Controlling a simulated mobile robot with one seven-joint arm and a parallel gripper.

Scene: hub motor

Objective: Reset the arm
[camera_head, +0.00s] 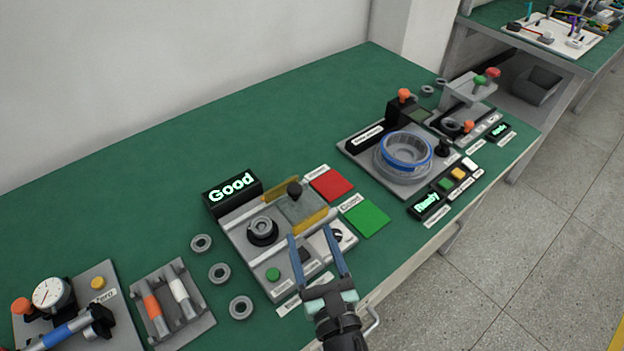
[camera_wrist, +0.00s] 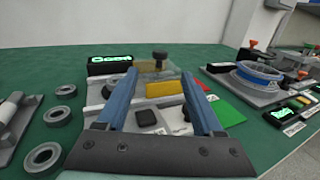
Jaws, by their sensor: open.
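My gripper (camera_head: 318,262) is open and empty, with two blue fingers spread apart above the front edge of the grey test fixture (camera_head: 238,243). In the wrist view the fingers of my gripper (camera_wrist: 158,100) frame the fixture's front, with a black square button (camera_wrist: 146,118) between them. The fixture carries a ring on a black seat (camera_head: 262,229), a green button (camera_head: 273,274), a black knob (camera_head: 294,188) and yellow bars. A display behind it reads "Good" (camera_head: 232,190). Nothing is held.
Several grey rings (camera_head: 219,273) lie on the green table (camera_head: 130,200) left of the fixture. A dial gauge station (camera_head: 50,293) and a two-tool tray (camera_head: 172,305) stand at the left. Red (camera_head: 332,185) and green (camera_head: 367,219) pads and a blue-ringed station (camera_head: 405,150) are to the right. The table's back is clear.

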